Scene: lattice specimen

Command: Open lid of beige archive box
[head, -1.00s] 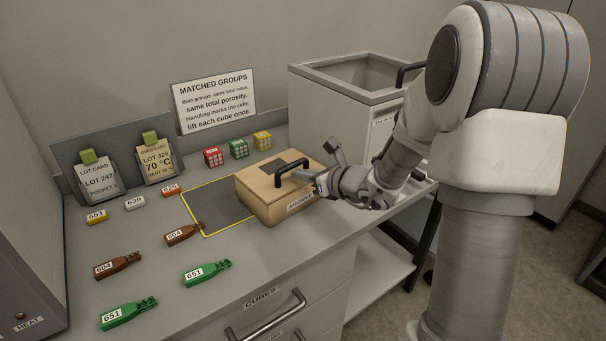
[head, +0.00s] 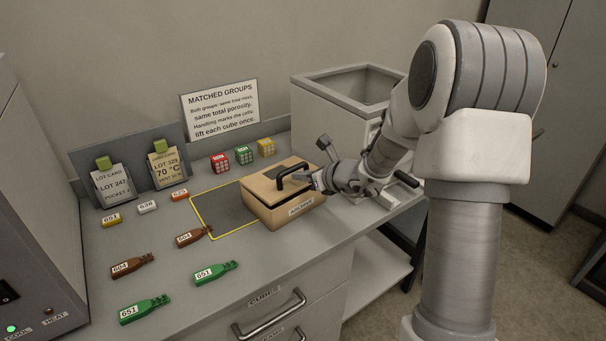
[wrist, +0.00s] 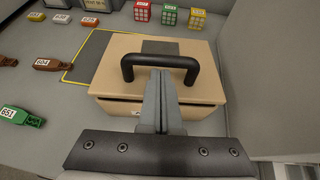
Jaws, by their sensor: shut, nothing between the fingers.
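The beige archive box (head: 273,213) stands on the grey bench, with a label on its front and a black arched handle (head: 293,173) on its lid (head: 268,186). A dark gap shows along the front between lid and body, so the lid is slightly raised at the front. In the wrist view the lid (wrist: 115,72) and handle (wrist: 160,60) fill the middle, above the dark gap. My gripper (head: 317,181) is shut and empty, its fingertips at the handle from the front right. In the wrist view the fingers (wrist: 160,78) end at the handle's bar; their tips seem to go under it.
Red, green and yellow cubes (head: 243,154) stand behind the box. A yellow-outlined dark mat (head: 217,212) lies to its left, with several numbered tags (head: 215,272) beyond. A grey-white bin (head: 335,115) stands behind. A sign (head: 220,108) leans at the wall.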

